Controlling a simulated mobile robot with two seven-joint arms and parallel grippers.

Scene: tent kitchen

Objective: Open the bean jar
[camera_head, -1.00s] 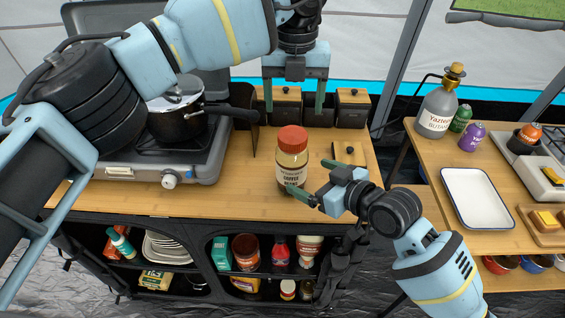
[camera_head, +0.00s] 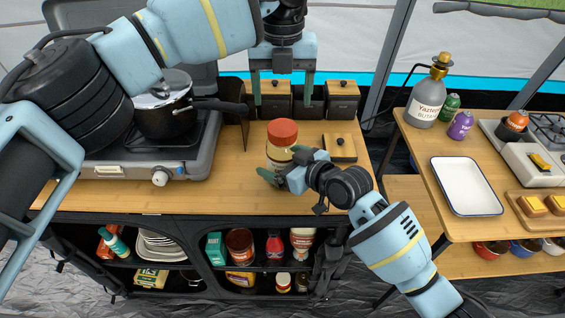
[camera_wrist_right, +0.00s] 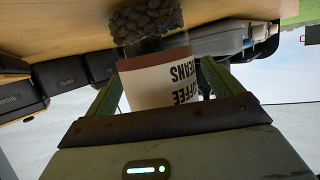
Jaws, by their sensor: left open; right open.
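The bean jar (camera_head: 279,154) stands upright on the wooden counter, with a red-brown lid (camera_head: 282,131) on top. In the right wrist view its label (camera_wrist_right: 160,83) reads COFFEE BEANS, and dark beans show through the glass. My right gripper (camera_head: 282,164) is open around the jar's body, its fingers on either side; whether they touch the glass I cannot tell. Both fingers also show in the right wrist view (camera_wrist_right: 162,75). My left gripper (camera_head: 283,93) is open and empty, fingers pointing down, above and behind the jar near the back canisters.
Wooden-lidded canisters (camera_head: 342,99) line the counter's back. A small wooden board or lid with a dark knob (camera_head: 340,146) lies right of the jar. A pot (camera_head: 165,118) sits on the stove at left. A white tray (camera_head: 466,187) lies on the right table. The counter's front left is clear.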

